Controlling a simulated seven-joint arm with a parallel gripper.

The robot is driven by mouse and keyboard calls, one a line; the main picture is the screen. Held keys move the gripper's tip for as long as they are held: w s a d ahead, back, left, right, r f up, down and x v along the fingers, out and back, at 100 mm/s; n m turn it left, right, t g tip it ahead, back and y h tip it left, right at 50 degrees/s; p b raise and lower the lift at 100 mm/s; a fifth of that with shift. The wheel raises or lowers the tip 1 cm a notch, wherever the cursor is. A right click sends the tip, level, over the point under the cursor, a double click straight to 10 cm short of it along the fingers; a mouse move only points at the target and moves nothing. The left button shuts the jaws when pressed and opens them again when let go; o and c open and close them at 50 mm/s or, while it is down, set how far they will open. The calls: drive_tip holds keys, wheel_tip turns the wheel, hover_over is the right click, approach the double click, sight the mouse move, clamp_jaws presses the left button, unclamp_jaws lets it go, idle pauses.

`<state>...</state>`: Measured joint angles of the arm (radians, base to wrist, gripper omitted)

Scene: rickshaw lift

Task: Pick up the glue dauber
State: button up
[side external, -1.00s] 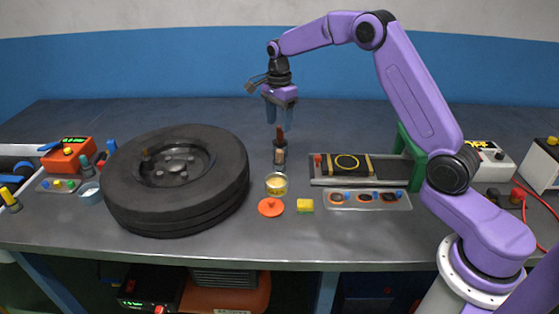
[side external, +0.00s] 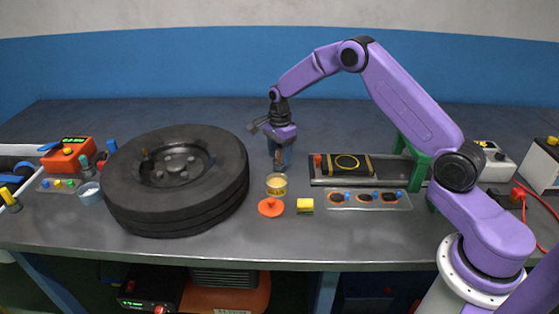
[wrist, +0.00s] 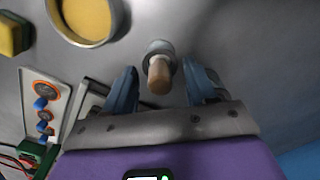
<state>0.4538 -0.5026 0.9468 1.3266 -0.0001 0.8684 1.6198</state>
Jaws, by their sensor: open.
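The glue dauber (wrist: 159,74) stands upright in the wrist view, with a wooden handle end toward the camera and a grey round base or holder beneath. In the side external view the dauber (side external: 281,157) is mostly hidden by my fingers. My gripper (side external: 280,165) points down over it, and its blue fingers are open. In the wrist view the fingers of my gripper (wrist: 161,72) stand on either side of the handle, with visible gaps. Whether either finger touches it elsewhere cannot be told.
A large tyre (side external: 130,205) is close on the left. Trays (side external: 345,206) lie to the right. The bench behind is clear.

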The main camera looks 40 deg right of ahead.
drive_tip(key=shift+c, duration=0.3)
clamp_jaws()
drive_tip(key=shift+r, duration=0.35)
wheel_tip(320, 180, up, 2)
drive_tip(key=shift+r, duration=0.1)
drive_tip(key=s+r, duration=1)
drive_tip(key=s, duration=0.4)
drive_tip(key=shift+a, duration=0.45)
